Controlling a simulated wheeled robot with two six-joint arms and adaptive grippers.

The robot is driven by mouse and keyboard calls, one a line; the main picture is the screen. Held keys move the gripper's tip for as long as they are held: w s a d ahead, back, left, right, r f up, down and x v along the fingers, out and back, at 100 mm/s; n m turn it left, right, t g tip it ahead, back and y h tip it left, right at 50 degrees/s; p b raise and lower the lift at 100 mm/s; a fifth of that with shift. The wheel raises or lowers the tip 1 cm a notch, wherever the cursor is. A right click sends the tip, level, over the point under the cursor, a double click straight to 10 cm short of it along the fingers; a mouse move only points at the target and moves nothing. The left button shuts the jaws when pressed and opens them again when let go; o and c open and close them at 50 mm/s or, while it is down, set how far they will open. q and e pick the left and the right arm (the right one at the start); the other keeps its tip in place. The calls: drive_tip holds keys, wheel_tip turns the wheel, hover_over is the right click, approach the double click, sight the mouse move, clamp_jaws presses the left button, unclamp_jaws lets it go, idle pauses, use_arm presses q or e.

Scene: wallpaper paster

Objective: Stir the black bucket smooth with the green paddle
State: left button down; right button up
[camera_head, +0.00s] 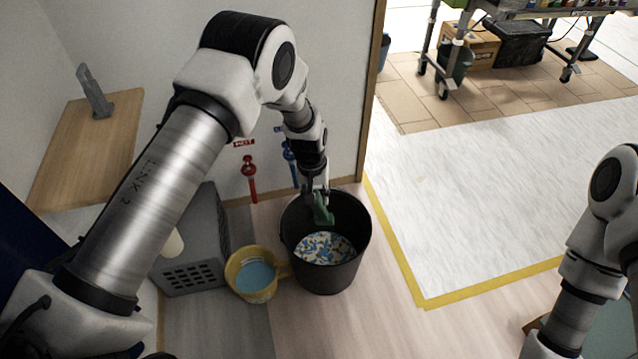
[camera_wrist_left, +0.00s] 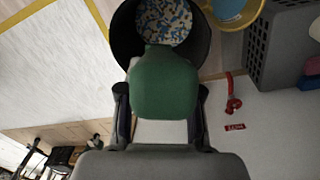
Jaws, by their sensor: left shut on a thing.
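The black bucket (camera_head: 337,278) stands on the floor near the wall corner, with a speckled blue, white and tan mix (camera_head: 322,248) inside. The mix looks unevenly coloured. My left gripper (camera_head: 318,190) is over the bucket's far rim, shut on the green paddle (camera_head: 323,212), which points down into the bucket's mouth. In the left wrist view the green paddle (camera_wrist_left: 163,84) fills the middle between the fingers, with the black bucket (camera_wrist_left: 128,32) beyond it. I cannot tell whether its tip touches the mix. My right gripper is not in view; only part of that arm shows at the right.
A yellow jug (camera_head: 240,286) with blue liquid stands close left of the bucket, beside a grey crate (camera_head: 196,279). Red and blue taps (camera_head: 250,168) are on the wall behind. A taped white floor area (camera_head: 470,190) is open to the right. A cart stands far back.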

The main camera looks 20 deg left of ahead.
use_arm(q)
drive_tip(key=s+f+b, duration=0.4)
drive_tip(key=s+b, duration=0.2)
drive_tip(key=s, duration=0.3)
drive_tip(key=w+f+b, duration=0.4)
drive_tip(key=f+b, duration=0.3)
drive_tip(key=f, duration=0.3)
drive_tip(key=w+f+b, duration=0.5)
drive_tip(key=f+b, duration=0.3)
drive_tip(key=f, duration=0.2)
drive_tip(key=w+f+b, duration=0.4)
drive_tip(key=f+b, duration=0.4)
drive_tip(key=f, duration=0.2)
drive_tip(key=shift+w+a+f, duration=0.15)
drive_tip(key=shift+a, duration=0.05)
